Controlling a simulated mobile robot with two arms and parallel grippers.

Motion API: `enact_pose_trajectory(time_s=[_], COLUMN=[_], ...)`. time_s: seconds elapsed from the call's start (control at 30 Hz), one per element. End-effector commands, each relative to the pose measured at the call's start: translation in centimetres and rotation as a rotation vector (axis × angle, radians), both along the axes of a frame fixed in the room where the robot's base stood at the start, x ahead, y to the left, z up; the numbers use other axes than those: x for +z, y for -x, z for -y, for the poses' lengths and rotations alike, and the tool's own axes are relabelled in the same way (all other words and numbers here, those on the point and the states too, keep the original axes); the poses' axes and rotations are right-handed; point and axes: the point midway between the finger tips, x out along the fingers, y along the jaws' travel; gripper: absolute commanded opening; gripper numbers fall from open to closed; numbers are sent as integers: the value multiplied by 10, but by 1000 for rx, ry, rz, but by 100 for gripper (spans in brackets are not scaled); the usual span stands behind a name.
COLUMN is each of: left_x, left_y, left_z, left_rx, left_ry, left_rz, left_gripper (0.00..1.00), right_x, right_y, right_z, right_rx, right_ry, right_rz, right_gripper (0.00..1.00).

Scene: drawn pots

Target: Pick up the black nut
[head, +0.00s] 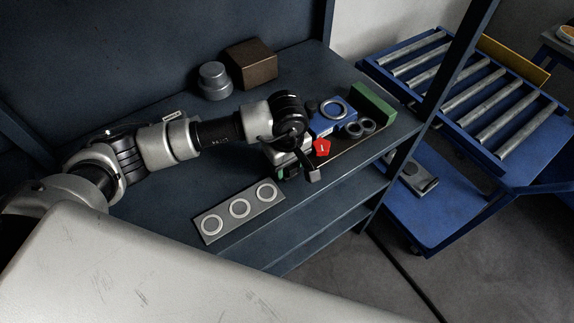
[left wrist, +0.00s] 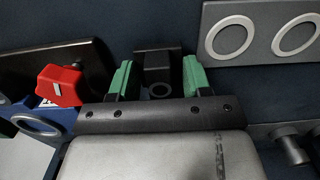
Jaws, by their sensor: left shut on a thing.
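My left gripper (head: 296,172) is over the front part of the dark shelf top, beside a red knob-like piece (head: 321,147). In the left wrist view its two green fingers (left wrist: 158,78) stand apart, with a dark piece between them. This piece, which looks like the black nut (left wrist: 158,62), has a round ring or hole near the gripper's palm. The fingers are shut on it. In the head view the arm hides most of the grip. I cannot tell whether the nut touches the shelf. My right gripper is not in view.
A grey plate with three rings (head: 226,219) lies front left of the gripper. A blue block with a ring (head: 322,123), dark rings (head: 360,127) and a green block (head: 374,102) lie to the right. A grey cylinder (head: 213,82) and brown box (head: 252,64) stand behind.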

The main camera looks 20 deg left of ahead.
Motion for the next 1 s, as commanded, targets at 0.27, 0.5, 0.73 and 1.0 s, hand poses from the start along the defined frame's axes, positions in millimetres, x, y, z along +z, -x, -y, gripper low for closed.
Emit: enact_pose_trajectory(time_s=[0.27,0.5,0.73,1.0], left_x=[39,71,93,102], left_y=[7,35,52,59], left_z=[15,61,91,101], left_rx=[-9,-9,-4,-1], left_ry=[4,3,2,-1], left_rz=[6,7,5,2], left_gripper=[11,11,11,11], right_x=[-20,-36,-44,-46], right_y=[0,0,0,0], right_z=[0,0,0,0], right_rx=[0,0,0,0], right_ry=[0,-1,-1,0], right_rz=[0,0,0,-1], right_gripper=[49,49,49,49])
